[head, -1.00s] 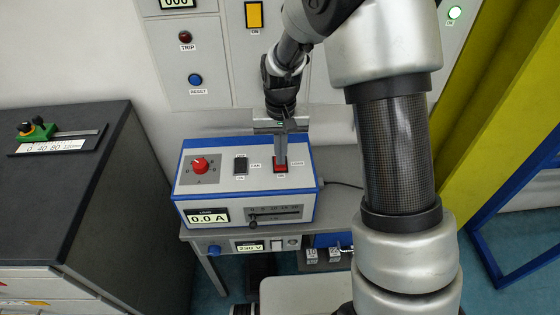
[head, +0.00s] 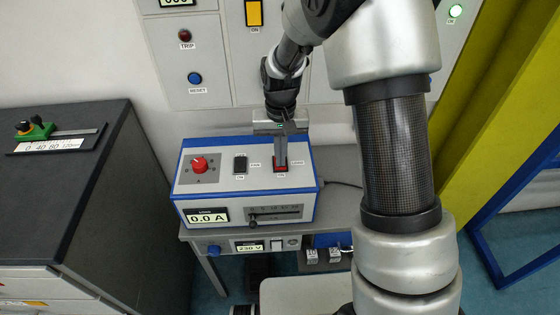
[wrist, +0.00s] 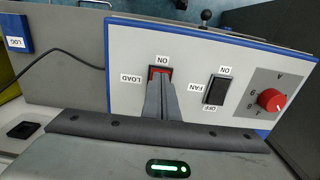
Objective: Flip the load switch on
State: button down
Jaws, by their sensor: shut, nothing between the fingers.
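The load switch (head: 281,169) is a red rocker on the sloped top of a white and blue box (head: 222,181). In the wrist view the red of the load switch (wrist: 159,71) shows just beyond my fingertips, between the LOAD and ON labels. My gripper (head: 281,162) is shut and empty, its fingers pointing down at the switch. In the wrist view my gripper (wrist: 160,84) covers most of the rocker, so its tilt is hidden. The fingertips look at or very near the switch; I cannot tell if they touch. The box's display (head: 207,217) reads 0.0 A.
A black fan switch (head: 240,165) and a red knob (head: 200,164) sit left of the load switch. A slider (head: 273,213) is on the box front. A dark cabinet (head: 75,185) stands left. A wall panel (head: 207,50) rises behind, and a yellow post (head: 490,105) is at right.

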jog(key=shift+f, duration=0.25)
notch_tip(320, 180, up, 7)
jog(key=p, duration=0.4)
dwell(0.5)
dwell(0.4)
jog(key=s+d+r+t, duration=0.1)
jog(key=s+d+r, duration=0.25)
jog(key=r, duration=0.45)
jog(key=s+d+r+t, duration=0.2)
jog(key=s+r, duration=0.3)
jog(key=r, duration=0.3)
jog(key=s+d+r+t, duration=0.1)
jog(key=s+d+r, duration=0.1)
jog(key=s, duration=0.4)
jog(key=s+d+r+t, duration=0.1)
jog(key=s+d+r, duration=0.1)
jog(key=s+r, duration=0.2)
jog(key=s, duration=0.3)
jog(key=shift+s+d+t, duration=0.2)
jog(key=shift+s+t, duration=0.1)
